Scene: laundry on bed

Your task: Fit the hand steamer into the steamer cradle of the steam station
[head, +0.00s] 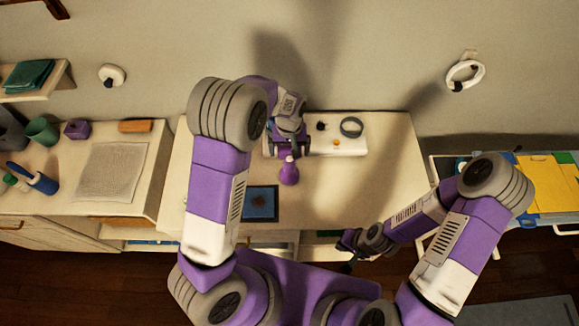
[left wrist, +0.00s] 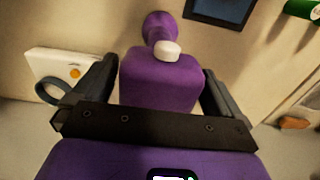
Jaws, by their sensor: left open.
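The hand steamer (head: 289,174) is a purple body with a rounded end and a white knob. It stands on the table below my left gripper (head: 288,152). In the left wrist view the steamer (left wrist: 160,82) lies between the two dark fingers of my left gripper (left wrist: 158,70), which are open on either side of it. The steam station (head: 340,147) is a white base just right of the gripper, with a dark ring-shaped cradle (head: 351,127) and an orange button. The station (left wrist: 55,62) also shows at left in the wrist view. My right gripper (head: 347,258) hangs low by the table's front; its jaw state is unclear.
A dark tray with a blue pad (head: 261,204) lies front left of the steamer. A side counter (head: 140,205) at left holds a cloth, cups and a purple box. A rack with yellow folders (head: 545,185) stands at right. The table's right half is clear.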

